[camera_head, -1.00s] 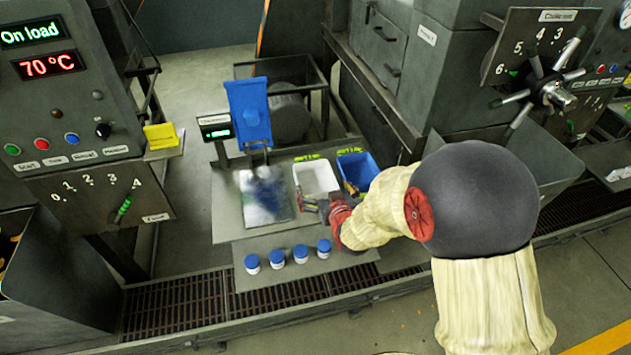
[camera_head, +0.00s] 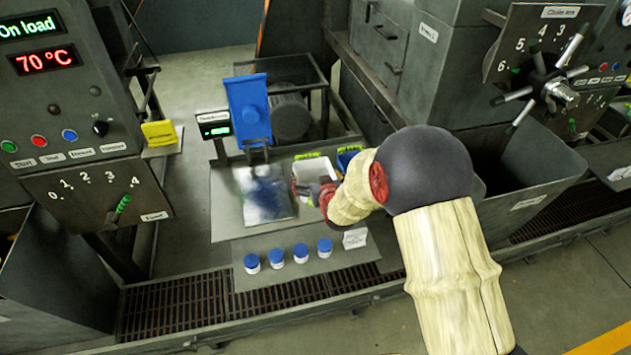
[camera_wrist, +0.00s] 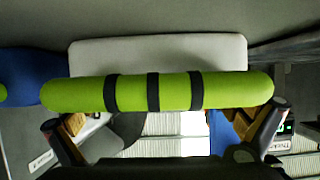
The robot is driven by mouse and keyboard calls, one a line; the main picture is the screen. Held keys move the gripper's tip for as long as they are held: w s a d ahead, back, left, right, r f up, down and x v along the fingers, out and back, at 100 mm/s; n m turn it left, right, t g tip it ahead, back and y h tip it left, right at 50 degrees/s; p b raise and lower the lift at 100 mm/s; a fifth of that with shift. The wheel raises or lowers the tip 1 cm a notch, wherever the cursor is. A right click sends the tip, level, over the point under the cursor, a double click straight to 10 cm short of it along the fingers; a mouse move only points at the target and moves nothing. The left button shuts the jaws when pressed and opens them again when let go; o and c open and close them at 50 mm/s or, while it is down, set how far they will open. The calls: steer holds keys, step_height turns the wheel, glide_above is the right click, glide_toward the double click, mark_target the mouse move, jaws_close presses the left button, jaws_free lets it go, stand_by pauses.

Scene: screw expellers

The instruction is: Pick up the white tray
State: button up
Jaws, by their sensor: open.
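The white tray (camera_head: 312,170) stands on the grey metal table, partly hidden behind my gripper in the head view. A yellow-green handle shows at its far rim. In the wrist view a green handle with black bands (camera_wrist: 130,94) crosses the middle, with the white tray wall (camera_wrist: 160,50) behind it. My gripper (camera_wrist: 160,122) is open, its two fingers spread toward either end of the handle and not closed on it. In the head view my gripper (camera_head: 312,190) is over the near part of the tray. Contact cannot be told.
A blue tray (camera_head: 346,157) sits close right of the white tray, mostly hidden by my arm. A scale with a shiny plate (camera_head: 264,194) and a blue upright panel (camera_head: 249,112) stand left. Several blue-lidded jars (camera_head: 300,254) line the front shelf, beside a white card (camera_head: 355,238).

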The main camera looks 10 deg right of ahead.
steer(key=shift+c, duration=0.4)
steer(key=c, duration=0.7)
steer(key=shift+r, duration=0.1)
steer(key=shift+c, duration=0.7)
